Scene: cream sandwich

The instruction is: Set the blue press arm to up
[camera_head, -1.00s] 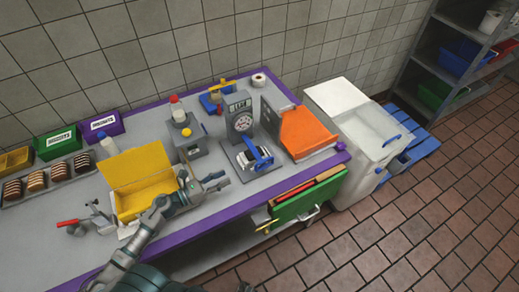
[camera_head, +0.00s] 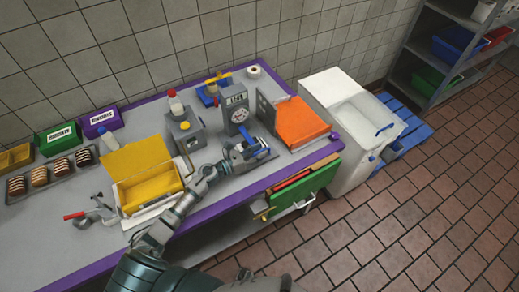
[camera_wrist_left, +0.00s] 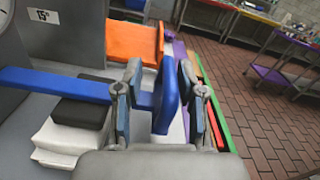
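The blue press arm (camera_head: 250,148) is on the small grey press near the table's front edge. In the left wrist view its blue bar (camera_wrist_left: 62,83) runs nearly level from the left, over a black block (camera_wrist_left: 83,112) and white layers. It ends in an upright blue handle (camera_wrist_left: 166,98). My left gripper (camera_head: 232,159) reaches the press from the left. In the left wrist view its two fingers (camera_wrist_left: 160,90) are apart, on either side of the handle, with a gap visible on the left. My right gripper is not in view.
A grey dial unit (camera_head: 236,115) stands just behind the press. An orange panel (camera_head: 300,122) is to its right. A yellow open box (camera_head: 150,188) lies left, near my arm.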

